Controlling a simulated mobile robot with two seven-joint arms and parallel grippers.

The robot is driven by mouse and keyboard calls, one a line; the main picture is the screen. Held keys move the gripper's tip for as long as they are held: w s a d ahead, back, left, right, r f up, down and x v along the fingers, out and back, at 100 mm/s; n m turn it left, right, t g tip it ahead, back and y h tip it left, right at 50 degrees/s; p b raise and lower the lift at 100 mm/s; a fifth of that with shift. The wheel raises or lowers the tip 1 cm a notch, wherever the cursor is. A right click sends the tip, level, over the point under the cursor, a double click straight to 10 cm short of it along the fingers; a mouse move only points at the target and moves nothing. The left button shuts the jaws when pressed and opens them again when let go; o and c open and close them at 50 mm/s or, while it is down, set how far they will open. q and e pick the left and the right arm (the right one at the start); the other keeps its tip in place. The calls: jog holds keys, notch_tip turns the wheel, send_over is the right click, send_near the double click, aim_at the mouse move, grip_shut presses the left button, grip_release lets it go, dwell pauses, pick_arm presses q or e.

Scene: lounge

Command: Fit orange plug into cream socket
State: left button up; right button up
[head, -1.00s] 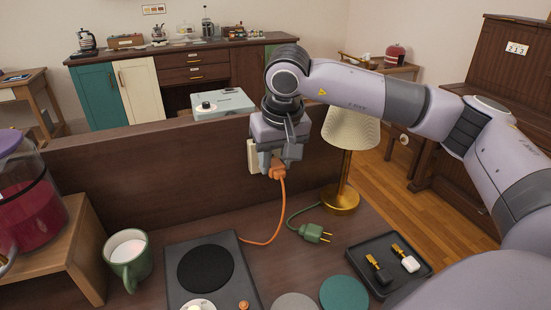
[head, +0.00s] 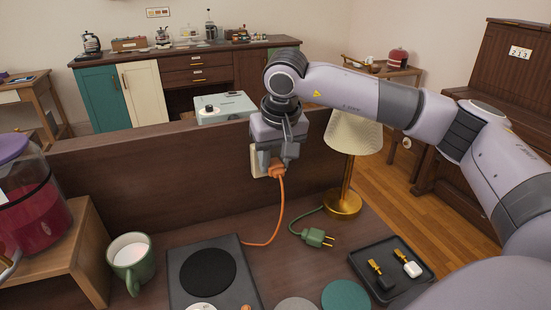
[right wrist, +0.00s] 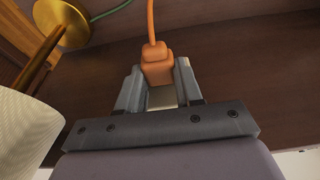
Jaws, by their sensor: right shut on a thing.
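My right gripper (head: 277,165) is shut on the orange plug (head: 277,171), close in front of the wooden back panel. The plug also shows between the fingers in the right wrist view (right wrist: 157,66). Its orange cord hangs down to the dark hotplate. The cream socket (head: 256,161) is on the panel, just left of and behind the gripper, and partly hidden by it. Whether the plug touches the socket cannot be told, because the gripper covers that spot. My left gripper is not in view.
A green plug (head: 317,238) lies loose on the desk beside the lamp (head: 343,203). The hotplate (head: 179,281), a green mug (head: 146,264) and a dark tray (head: 366,259) stand on the desk. A wooden stand with a red jar (head: 35,215) is at the left.

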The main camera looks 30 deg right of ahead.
jog(key=shift+w+d+r, duration=0.15)
jog(key=shift+w+r, duration=0.1)
jog(key=shift+w, duration=0.1)
dwell(0.7)
jog(key=o, duration=1.1)
jog(key=shift+d, duration=0.1)
jog(key=shift+r, duration=0.2)
jog(key=shift+a+r+p, duration=0.2)
jog(key=shift+r+p, duration=0.4)
jog(key=shift+p, duration=0.15)
jog(key=shift+p+v, duration=0.55)
jog(key=shift+v, duration=0.2)
jog(key=shift+p+v, duration=0.85)
jog(key=shift+v, duration=0.4)
jog(key=shift+s+f, duration=0.1)
jog(key=shift+s, duration=0.1)
